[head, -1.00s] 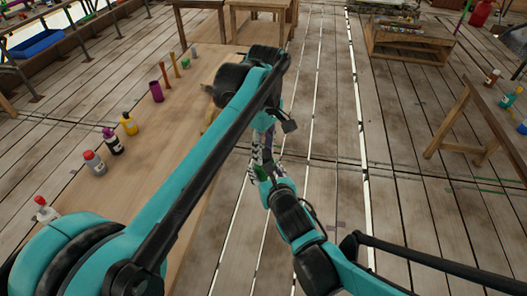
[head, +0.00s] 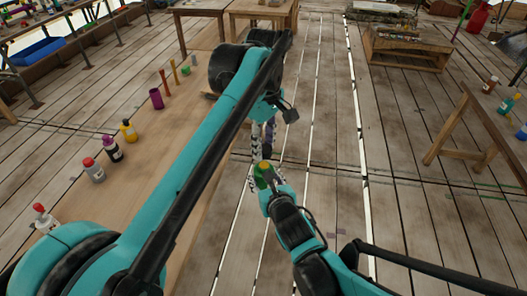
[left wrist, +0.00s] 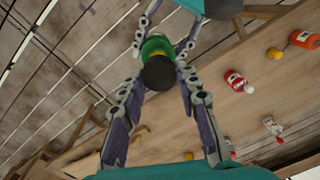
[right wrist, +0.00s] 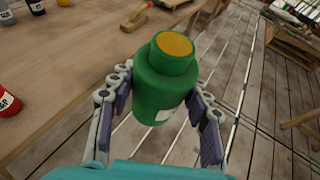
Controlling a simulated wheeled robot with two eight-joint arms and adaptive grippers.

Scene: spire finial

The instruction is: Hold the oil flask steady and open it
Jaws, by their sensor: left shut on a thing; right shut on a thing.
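The oil flask (right wrist: 165,85) is green with a bare yellow top, seen closely in the right wrist view. My right gripper (right wrist: 165,105) is shut around its body and holds it off the bench. In the head view the flask (head: 265,176) stands roughly upright in my right gripper (head: 262,186). My left gripper (head: 263,150) is just above it. In the left wrist view my left gripper (left wrist: 160,80) is shut on a dark round cap (left wrist: 158,73). The flask's green body (left wrist: 157,46) shows behind the cap. The cap is off the yellow top.
A long wooden bench (head: 150,190) at left carries several bottles, including a yellow one (head: 128,131) and a purple cup (head: 156,99). Another table (head: 490,120) with bottles stands at right. The plank floor between them is clear.

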